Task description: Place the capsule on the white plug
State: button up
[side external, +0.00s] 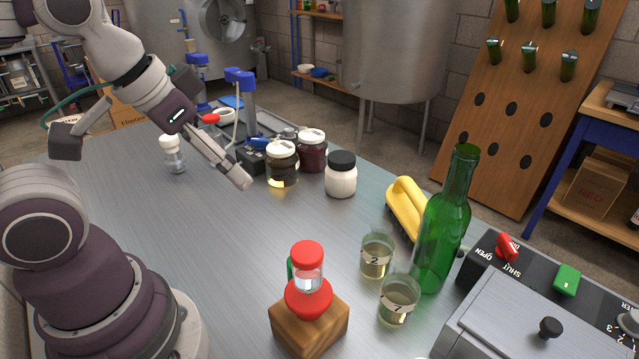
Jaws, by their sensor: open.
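A small clear bottle with a white top (170,142), which looks like the white plug, stands upright at the far left of the table in the side external view. I cannot tell for sure which thing is the capsule. A red cap-like piece (307,253) sits on a clear glass part above a red collar (309,297), on a wooden block (309,326) at the front. Another small red piece (211,118) shows behind my arm. My gripper (238,177) is open, with nothing seen in it, in front of the jars and right of the white-topped bottle.
Dark jars with white lids (282,162) and a white jar with a black lid (341,174) stand behind. Two glasses (376,256) (399,299), a green bottle (442,225), a yellow-handled item (408,208) and a control box (540,320) fill the right. The table's middle is clear.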

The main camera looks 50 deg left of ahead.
jog(key=w+a+f+m+h, duration=0.1)
jog(key=a+f+m+h, duration=0.1)
jog(key=f+m+h, duration=0.2)
jog(key=w+a+f+m+h, duration=0.1)
jog(key=a+f+m+h, duration=0.1)
jog(key=f+m+h, duration=0.2)
jog(key=w+a+f+m+h, duration=0.1)
jog(key=f+m+h, duration=0.3)
jog(key=f+m, duration=0.1)
jog(key=shift+a+f+g, duration=0.3)
jog(key=shift+a+f, duration=0.1)
jog(key=shift+f, duration=0.1)
jog(key=shift+w+d+f+h, duration=0.1)
jog(key=shift+d+f+h, duration=0.05)
jog(key=shift+d+h, duration=0.15)
jog(key=shift+m, duration=0.3)
jog(key=x, duration=0.9)
jog(key=shift+d+f, duration=0.1)
jog(key=shift+d, duration=0.35)
jog(key=shift+c, duration=0.2)
